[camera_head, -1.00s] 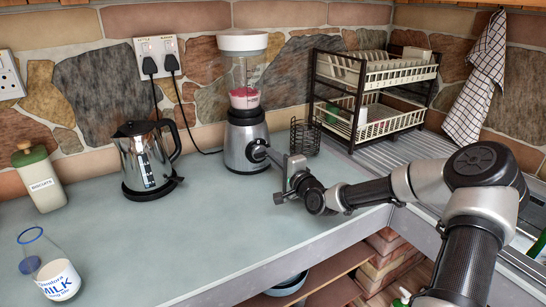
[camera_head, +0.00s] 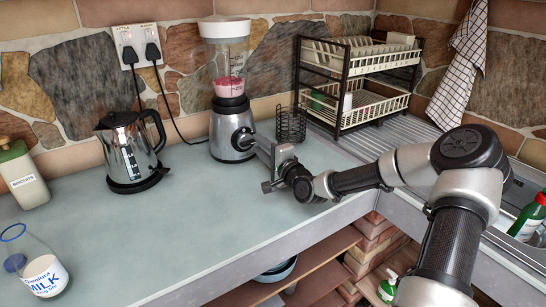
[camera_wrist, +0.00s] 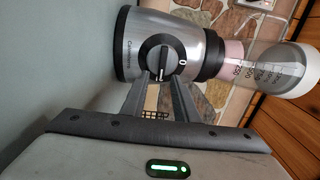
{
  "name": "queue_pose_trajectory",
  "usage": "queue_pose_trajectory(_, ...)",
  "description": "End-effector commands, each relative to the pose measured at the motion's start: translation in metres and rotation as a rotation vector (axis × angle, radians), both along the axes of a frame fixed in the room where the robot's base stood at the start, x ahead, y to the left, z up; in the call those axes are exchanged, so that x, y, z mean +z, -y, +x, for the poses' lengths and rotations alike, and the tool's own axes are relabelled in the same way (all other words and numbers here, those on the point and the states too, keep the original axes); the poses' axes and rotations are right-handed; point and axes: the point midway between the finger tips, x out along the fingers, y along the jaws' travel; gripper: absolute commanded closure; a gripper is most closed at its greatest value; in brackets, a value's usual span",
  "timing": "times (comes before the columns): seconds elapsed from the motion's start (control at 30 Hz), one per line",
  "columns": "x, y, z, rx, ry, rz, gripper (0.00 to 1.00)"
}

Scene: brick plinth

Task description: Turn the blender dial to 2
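The blender (camera_head: 231,143) stands on the counter, with a silver base, a clear jug holding pink contents and a white lid. Its dark round dial (camera_wrist: 160,52) is on the front of the base, with a white 0 beside it in the wrist view, where the blender lies sideways. A 2 is not legible, and I cannot tell the dial's setting for sure. My gripper (camera_head: 258,146) points at the front of the base. In the wrist view its two fingers (camera_wrist: 158,80) are apart, with their tips close to the dial. I cannot tell whether they touch it.
A kettle (camera_head: 132,155) stands left of the blender, its cord running behind. A wire basket (camera_head: 291,125) and a dish rack (camera_head: 357,82) stand to the right. A milk bottle (camera_head: 43,275) and a biscuit jar (camera_head: 23,178) are at the left. The front counter is clear.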

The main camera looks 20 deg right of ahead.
Motion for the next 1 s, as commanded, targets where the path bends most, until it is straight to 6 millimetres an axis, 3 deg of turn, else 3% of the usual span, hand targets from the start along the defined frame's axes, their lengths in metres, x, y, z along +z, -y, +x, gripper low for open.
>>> queue_pose_trajectory(0.6, 0.001, 0.043, -0.131, -0.002, -0.003, 0.001, 0.73)
queue_pose_trajectory(0.8, 0.0, 0.05, -0.153, -0.001, -0.001, 0.001, 0.73)
queue_pose_trajectory(1.0, 0.0, 0.051, -0.159, 0.001, -0.001, 0.0, 0.73)
